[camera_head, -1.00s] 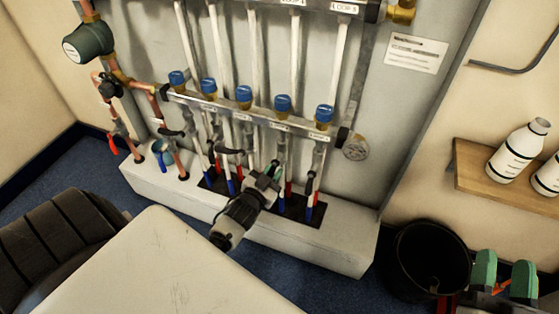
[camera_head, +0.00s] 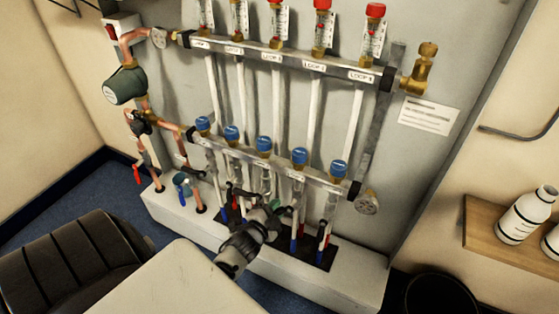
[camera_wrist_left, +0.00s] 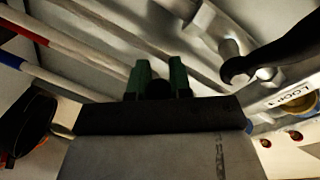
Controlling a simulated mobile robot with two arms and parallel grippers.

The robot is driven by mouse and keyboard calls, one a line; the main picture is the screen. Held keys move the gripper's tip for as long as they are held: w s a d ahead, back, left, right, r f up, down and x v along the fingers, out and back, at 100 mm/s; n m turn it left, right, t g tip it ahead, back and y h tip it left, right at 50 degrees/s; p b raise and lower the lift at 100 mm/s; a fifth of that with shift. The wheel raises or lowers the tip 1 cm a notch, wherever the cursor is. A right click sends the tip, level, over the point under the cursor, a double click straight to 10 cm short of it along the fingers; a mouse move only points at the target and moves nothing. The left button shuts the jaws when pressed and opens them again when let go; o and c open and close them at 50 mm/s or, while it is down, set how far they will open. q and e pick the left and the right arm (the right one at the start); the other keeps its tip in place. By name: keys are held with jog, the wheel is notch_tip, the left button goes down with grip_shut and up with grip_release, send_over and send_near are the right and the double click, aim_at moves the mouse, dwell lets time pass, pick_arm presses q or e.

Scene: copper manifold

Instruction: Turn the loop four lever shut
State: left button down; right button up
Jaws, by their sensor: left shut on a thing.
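The manifold's lower rail (camera_head: 275,168) carries several blue caps, with pipes and dark levers below it. My left gripper (camera_head: 280,211) reaches in among the pipes under the right half of this rail. In the left wrist view its green fingers (camera_wrist_left: 158,80) are closed around a small dark piece, which looks like a lever end and is mostly hidden. Another black lever (camera_wrist_left: 275,55) stands clear of the fingers at upper right, near a loop label (camera_wrist_left: 290,90) that seems to read 4. The held lever's angle cannot be told. My right gripper is out of view.
The upper rail (camera_head: 290,60) has red-capped flow gauges. A white plinth (camera_head: 345,285) lies under the pipes. A black bucket (camera_head: 440,295) stands at lower right, below a wooden shelf (camera_head: 480,235) with white bottles. Pipes stand close on both sides of my left gripper.

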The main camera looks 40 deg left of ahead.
pick_arm(q)
jog(key=shift+s+a+r+m+y+p, duration=0.1)
jog(key=shift+a+r+m+y+p, duration=0.35)
jog(key=shift+m, duration=0.6)
jog(key=shift+s+d+r+m+p, duration=0.1)
jog(key=shift+r+m+p, duration=0.1)
jog(key=shift+r+m, duration=0.7)
jog(key=shift+a+r+m+y+p, duration=0.25)
jog(key=shift+r+m+p, duration=0.1)
jog(key=shift+m, duration=0.9)
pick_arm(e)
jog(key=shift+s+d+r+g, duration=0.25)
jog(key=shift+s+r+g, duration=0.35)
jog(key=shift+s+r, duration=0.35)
pick_arm(q)
jog(key=shift+r, duration=0.1)
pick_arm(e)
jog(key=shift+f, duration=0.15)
pick_arm(q)
jog(key=c, duration=1)
grip_release()
jog(key=shift+r, duration=0.1)
jog(key=shift+c, duration=0.2)
